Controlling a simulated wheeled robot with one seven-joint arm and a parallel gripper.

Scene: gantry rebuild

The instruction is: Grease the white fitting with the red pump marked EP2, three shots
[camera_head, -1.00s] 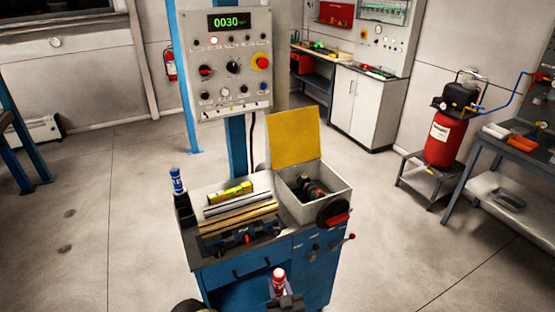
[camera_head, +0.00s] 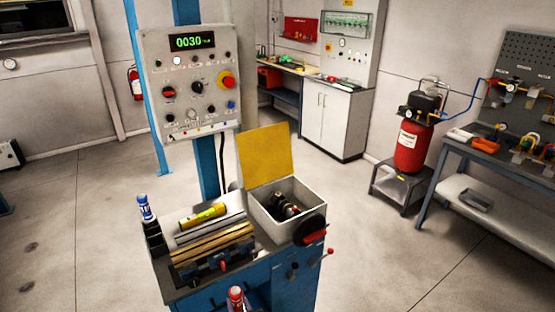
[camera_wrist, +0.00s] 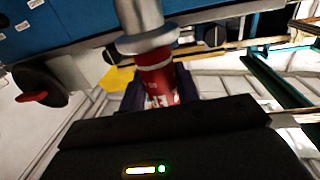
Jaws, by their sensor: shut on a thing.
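A red pump with a silvery cap (camera_wrist: 158,72) is in my gripper (camera_wrist: 157,98), seen close up in the wrist view. Its label shows what looks like "EP"; the rest is hidden by the dark fingers. In the head view the top of the red pump (camera_head: 236,296) shows at the bottom edge, in front of the blue cabinet; the gripper itself is mostly cut off there. I cannot make out the white fitting in either view.
The blue cabinet (camera_head: 296,288) carries an open grey box with a yellow lid (camera_head: 265,153), brass-coloured bars (camera_head: 213,243) and a yellow tube (camera_head: 203,216). A control panel (camera_head: 190,85) reading 0030 stands behind. Floor is free on both sides; a red compressor (camera_head: 409,148) stands right.

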